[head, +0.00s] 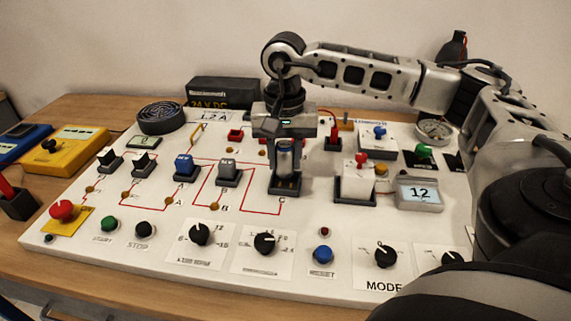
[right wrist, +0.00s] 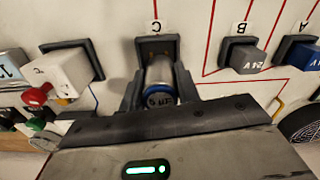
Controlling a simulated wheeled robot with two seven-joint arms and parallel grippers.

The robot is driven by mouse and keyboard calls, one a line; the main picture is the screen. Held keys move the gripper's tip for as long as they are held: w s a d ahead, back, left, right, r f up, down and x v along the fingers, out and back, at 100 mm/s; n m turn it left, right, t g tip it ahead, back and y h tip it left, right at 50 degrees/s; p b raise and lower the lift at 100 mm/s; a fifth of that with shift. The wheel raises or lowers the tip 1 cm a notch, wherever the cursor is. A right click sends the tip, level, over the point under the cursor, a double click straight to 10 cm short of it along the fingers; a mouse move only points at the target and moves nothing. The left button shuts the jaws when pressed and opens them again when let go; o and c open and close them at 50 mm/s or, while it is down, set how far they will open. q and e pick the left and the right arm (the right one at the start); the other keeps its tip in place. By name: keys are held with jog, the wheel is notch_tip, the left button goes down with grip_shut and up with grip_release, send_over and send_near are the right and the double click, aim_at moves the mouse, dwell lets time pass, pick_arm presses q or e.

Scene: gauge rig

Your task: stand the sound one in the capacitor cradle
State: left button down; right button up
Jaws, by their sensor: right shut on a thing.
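My right gripper (head: 286,145) comes down from above and is shut on a silver cylindrical capacitor (head: 286,160). In the right wrist view the capacitor (right wrist: 160,78) is between the two dark fingers (right wrist: 160,92), with a blue ring and some print on its near end. It looks upright, with its lower end at the dark cradle marked C (head: 285,187). The cradle (right wrist: 157,47) also shows beyond the capacitor in the right wrist view. I cannot tell whether the capacitor's foot rests on the cradle floor. My left gripper is not in view.
A blue block (head: 184,164) and a grey block (head: 228,169) stand in holders A and B, left of C. A white block with a red knob (head: 354,177) stands to the right, beside a display reading 12 (head: 419,193). Knobs and buttons line the panel's front.

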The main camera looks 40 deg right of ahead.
aim_at(285, 169)
jog(key=shift+s+f, duration=0.1)
jog(key=shift+f, duration=1.2)
jog(key=shift+f, duration=0.1)
jog(key=shift+f, duration=0.15)
jog(key=o, duration=1.1)
jog(key=shift+c, duration=0.2)
notch_tip(285, 169, up, 13)
jog(key=shift+f, duration=0.2)
